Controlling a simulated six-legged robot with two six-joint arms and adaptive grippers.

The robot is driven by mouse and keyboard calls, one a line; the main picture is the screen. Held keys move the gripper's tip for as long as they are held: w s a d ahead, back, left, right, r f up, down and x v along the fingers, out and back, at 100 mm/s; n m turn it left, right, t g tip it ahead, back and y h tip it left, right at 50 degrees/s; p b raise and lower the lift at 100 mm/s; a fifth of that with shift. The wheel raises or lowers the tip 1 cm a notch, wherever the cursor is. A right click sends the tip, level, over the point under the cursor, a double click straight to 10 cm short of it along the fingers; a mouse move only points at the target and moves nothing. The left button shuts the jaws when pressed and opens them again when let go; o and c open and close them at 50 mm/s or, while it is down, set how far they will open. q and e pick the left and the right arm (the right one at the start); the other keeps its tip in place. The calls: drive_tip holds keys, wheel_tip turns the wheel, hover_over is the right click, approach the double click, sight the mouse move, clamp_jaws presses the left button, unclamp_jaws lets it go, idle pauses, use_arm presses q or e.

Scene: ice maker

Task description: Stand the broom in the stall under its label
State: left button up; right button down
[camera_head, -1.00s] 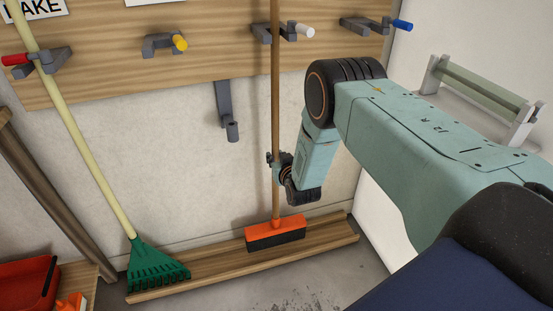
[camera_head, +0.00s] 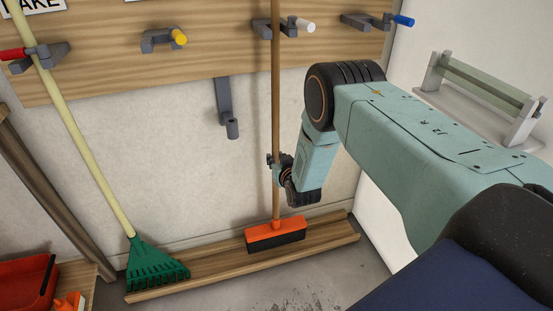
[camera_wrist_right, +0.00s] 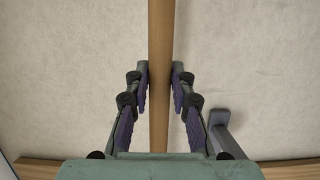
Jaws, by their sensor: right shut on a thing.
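The broom has a brown wooden handle (camera_head: 275,110) and an orange head (camera_head: 275,230) with dark bristles. It stands upright with its head on the wooden ledge (camera_head: 210,271), and its handle passes by the grey holder with the white tip (camera_head: 285,27). My right gripper (camera_head: 273,165) is shut on the handle below mid-height. In the right wrist view the handle (camera_wrist_right: 160,60) runs between the two fingers (camera_wrist_right: 159,88). No broom label is readable; only part of a "…AKE" sign (camera_head: 38,7) shows at the top left. My left gripper is not in view.
A green rake (camera_head: 155,264) with a yellow handle leans in the red-tipped holder (camera_head: 30,58). Yellow-tipped (camera_head: 165,41) and blue-tipped (camera_head: 377,22) holders are empty. A grey bracket (camera_head: 226,108) hangs below the board. A red bin (camera_head: 25,284) stands at lower left.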

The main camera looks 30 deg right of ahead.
drive_tip(key=shift+w+f+b, duration=0.1)
drive_tip(key=shift+f+b, duration=0.8)
drive_tip(key=shift+f, duration=1.15)
drive_tip(key=c, duration=1.1)
unclamp_jaws()
drive_tip(key=shift+c, duration=0.2)
drive_tip(key=shift+o, duration=0.3)
drive_tip(key=shift+f, duration=0.2)
drive_tip(key=v, duration=1.2)
